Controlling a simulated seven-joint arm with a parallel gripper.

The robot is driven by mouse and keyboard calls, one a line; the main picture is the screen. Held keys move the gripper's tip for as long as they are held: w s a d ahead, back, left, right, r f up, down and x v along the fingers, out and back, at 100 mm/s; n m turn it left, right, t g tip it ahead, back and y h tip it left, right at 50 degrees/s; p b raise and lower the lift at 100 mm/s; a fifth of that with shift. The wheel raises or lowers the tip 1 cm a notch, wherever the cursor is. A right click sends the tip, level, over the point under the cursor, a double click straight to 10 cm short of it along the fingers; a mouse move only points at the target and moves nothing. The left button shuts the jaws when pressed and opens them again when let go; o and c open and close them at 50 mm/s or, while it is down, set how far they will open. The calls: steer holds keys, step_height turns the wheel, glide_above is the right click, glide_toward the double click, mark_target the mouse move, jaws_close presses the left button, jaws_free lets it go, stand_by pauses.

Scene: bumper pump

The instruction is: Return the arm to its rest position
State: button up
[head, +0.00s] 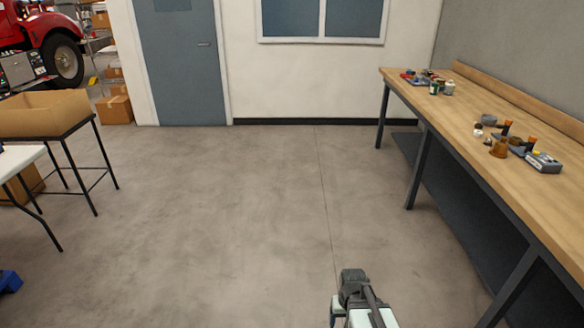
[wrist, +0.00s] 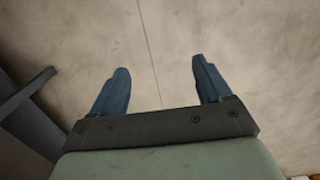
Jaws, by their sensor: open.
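My arm shows at the bottom of the head view, right of the middle, low over the bare floor. In the wrist view my gripper (wrist: 160,85) has its two blue fingers spread well apart. In the head view the fingertips cannot be made out.
A long wooden workbench (head: 478,135) with small parts and tools runs along the right. On the left are a cardboard box (head: 45,112) on a black stand and a white table (head: 18,158). A blue-grey door (head: 180,75) is at the back. The middle floor is clear.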

steer(key=s+f+g, duration=0.3)
steer(key=s+f, duration=0.6)
steer(key=s, duration=0.4)
steer(key=s+f+g, duration=0.3)
steer(key=s+f, duration=0.5)
steer(key=s, duration=0.6)
steer(key=shift+f, duration=0.4)
steer(key=shift+s, duration=0.1)
